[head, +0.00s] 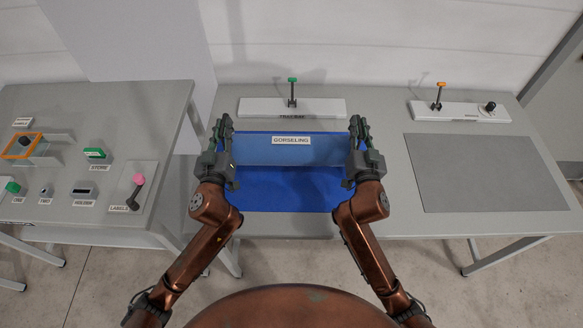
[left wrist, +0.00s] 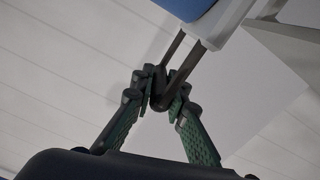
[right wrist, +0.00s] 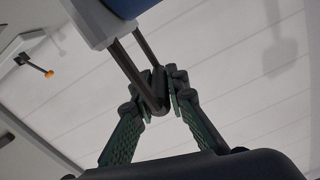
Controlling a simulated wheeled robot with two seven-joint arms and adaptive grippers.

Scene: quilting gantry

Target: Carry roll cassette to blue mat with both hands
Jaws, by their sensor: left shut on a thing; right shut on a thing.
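The roll cassette (head: 290,154), a blue roll labelled GORSELING, spans between my two grippers over the back part of the blue mat (head: 285,197). A darker band on the mat in front of it looks like its shadow; the exact gap is hard to judge. My left gripper (head: 222,130) is shut on the dark bar handle at the cassette's left end, and the left wrist view shows this handle (left wrist: 178,82) between the fingers. My right gripper (head: 360,130) is shut on the right-end handle, which shows in the right wrist view (right wrist: 148,85). The cassette looks level.
Behind the mat stands a white panel (head: 265,107) with a green-topped lever (head: 292,92). To the right are a grey mat (head: 485,173) and a panel with an orange-topped lever (head: 438,96). A left-hand table (head: 120,120) carries several small labelled parts.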

